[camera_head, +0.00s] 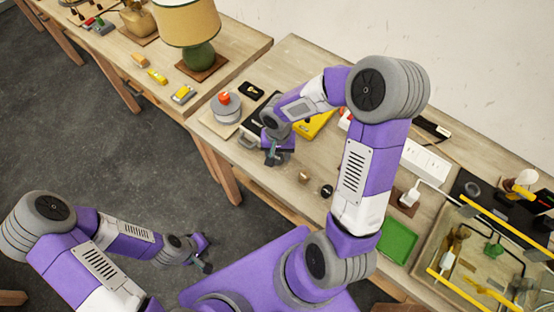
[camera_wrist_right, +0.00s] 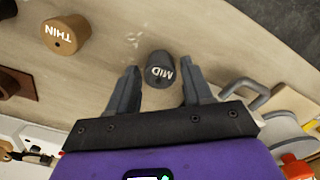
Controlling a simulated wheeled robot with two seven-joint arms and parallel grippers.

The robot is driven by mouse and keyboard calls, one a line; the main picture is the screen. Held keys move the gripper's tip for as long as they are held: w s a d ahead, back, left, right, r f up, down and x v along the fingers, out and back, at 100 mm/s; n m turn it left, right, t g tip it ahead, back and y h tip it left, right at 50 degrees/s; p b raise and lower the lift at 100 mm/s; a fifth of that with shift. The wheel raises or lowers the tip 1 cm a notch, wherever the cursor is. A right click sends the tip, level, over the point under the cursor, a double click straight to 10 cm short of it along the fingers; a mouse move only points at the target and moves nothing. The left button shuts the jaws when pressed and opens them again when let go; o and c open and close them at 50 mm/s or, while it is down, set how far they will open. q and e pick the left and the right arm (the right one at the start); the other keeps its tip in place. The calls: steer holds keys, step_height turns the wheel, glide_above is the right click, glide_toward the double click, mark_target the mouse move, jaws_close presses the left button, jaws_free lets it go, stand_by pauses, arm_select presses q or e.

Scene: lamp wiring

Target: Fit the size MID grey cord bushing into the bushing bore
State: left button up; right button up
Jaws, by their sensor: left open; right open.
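The grey MID bushing (camera_wrist_right: 160,72) stands on the wooden table in the right wrist view, its white label facing up. It sits between and just beyond the fingertips of my right gripper (camera_wrist_right: 157,82), which is open and empty. I cannot tell whether either finger touches it. In the head view my right gripper (camera_head: 272,158) is low over the table, and the bushing is not clearly distinguishable there. My left gripper (camera_head: 206,258) is open and empty, away from the table at lower left. I cannot make out the bushing bore.
A grey handle (camera_wrist_right: 247,97) is close to one finger. A round grey piece with a red top (camera_head: 225,104) stands left. A green tray (camera_head: 397,241) is at right.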

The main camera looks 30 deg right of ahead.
mark_target(278, 155)
steer(key=c, duration=0.8)
steer(key=shift+r+p, duration=1.8)
steer(key=shift+r, duration=0.8)
steer(key=shift+d, duration=0.1)
